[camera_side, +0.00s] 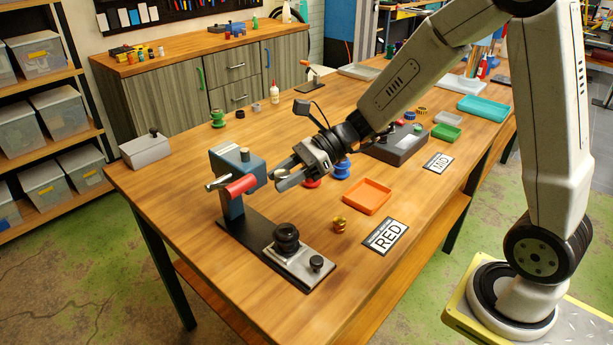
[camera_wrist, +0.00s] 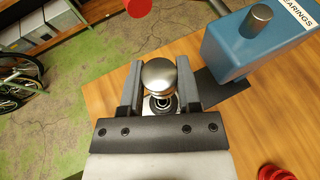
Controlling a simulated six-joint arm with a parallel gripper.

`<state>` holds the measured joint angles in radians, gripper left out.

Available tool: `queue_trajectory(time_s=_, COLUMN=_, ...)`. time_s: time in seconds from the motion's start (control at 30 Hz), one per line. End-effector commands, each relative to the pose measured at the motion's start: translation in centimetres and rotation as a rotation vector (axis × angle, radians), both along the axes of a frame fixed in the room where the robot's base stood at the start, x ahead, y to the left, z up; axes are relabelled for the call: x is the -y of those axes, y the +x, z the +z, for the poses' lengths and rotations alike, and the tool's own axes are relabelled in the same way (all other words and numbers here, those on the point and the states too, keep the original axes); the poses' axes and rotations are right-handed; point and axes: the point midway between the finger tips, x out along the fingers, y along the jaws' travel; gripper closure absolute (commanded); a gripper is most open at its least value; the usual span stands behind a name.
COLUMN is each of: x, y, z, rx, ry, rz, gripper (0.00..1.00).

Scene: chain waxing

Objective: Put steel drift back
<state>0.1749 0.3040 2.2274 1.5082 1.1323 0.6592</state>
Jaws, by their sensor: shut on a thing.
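My gripper (camera_side: 283,179) hangs above the table, just right of the blue press, with its jaws shut on a steel piece, which I take to be the steel drift (camera_side: 281,173). In the wrist view the drift (camera_wrist: 158,75) shows as a shiny rounded end between the two fingers (camera_wrist: 160,88); its lower part is hidden. The blue press (camera_side: 229,205) has a red handle (camera_side: 241,186) and stands on a black base plate (camera_side: 238,236). The press also shows in the wrist view (camera_wrist: 255,50), with a steel peg (camera_wrist: 261,18) on top.
A black round part (camera_side: 287,236) sits on a steel block (camera_side: 300,262) at the front. An orange tray (camera_side: 367,196), gold part (camera_side: 339,225), RED card (camera_side: 386,236) and blue spool (camera_side: 342,169) lie to the right. A grey box (camera_side: 145,152) stands at left.

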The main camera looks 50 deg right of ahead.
Motion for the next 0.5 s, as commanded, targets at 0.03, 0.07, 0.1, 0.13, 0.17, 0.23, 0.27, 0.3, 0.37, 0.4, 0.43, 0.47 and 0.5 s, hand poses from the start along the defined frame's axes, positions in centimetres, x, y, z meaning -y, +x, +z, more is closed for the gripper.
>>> queue_trajectory(time_s=0.03, x=0.5, y=0.4, z=0.1, rx=0.005, ry=-0.001, rz=-0.030, gripper=1.00)
queue_trajectory(time_s=0.07, x=0.8, y=0.6, z=0.2, rx=0.008, ry=-0.001, rz=-0.051, gripper=1.00)
queue_trajectory(time_s=0.1, x=1.2, y=1.0, z=0.3, rx=0.012, ry=-0.001, rz=-0.083, gripper=1.00)
queue_trajectory(time_s=0.13, x=1.7, y=1.3, z=0.4, rx=0.015, ry=-0.002, rz=-0.110, gripper=1.00)
queue_trajectory(time_s=0.17, x=2.1, y=1.6, z=0.5, rx=0.018, ry=-0.001, rz=-0.138, gripper=1.00)
queue_trajectory(time_s=0.23, x=3.3, y=2.4, z=0.7, rx=0.022, ry=-0.002, rz=-0.215, gripper=1.00)
queue_trajectory(time_s=0.27, x=4.0, y=2.7, z=0.7, rx=0.024, ry=-0.003, rz=-0.252, gripper=1.00)
queue_trajectory(time_s=0.3, x=4.8, y=3.1, z=0.9, rx=0.027, ry=-0.004, rz=-0.301, gripper=1.00)
queue_trajectory(time_s=0.37, x=6.2, y=3.8, z=1.1, rx=0.030, ry=-0.003, rz=-0.382, gripper=1.00)
queue_trajectory(time_s=0.4, x=7.2, y=4.2, z=1.2, rx=0.030, ry=-0.004, rz=-0.434, gripper=1.00)
queue_trajectory(time_s=0.43, x=8.0, y=4.4, z=1.3, rx=0.029, ry=-0.004, rz=-0.475, gripper=1.00)
queue_trajectory(time_s=0.47, x=8.7, y=4.7, z=1.4, rx=0.029, ry=-0.004, rz=-0.514, gripper=1.00)
queue_trajectory(time_s=0.5, x=9.7, y=4.9, z=1.5, rx=0.028, ry=-0.004, rz=-0.565, gripper=1.00)
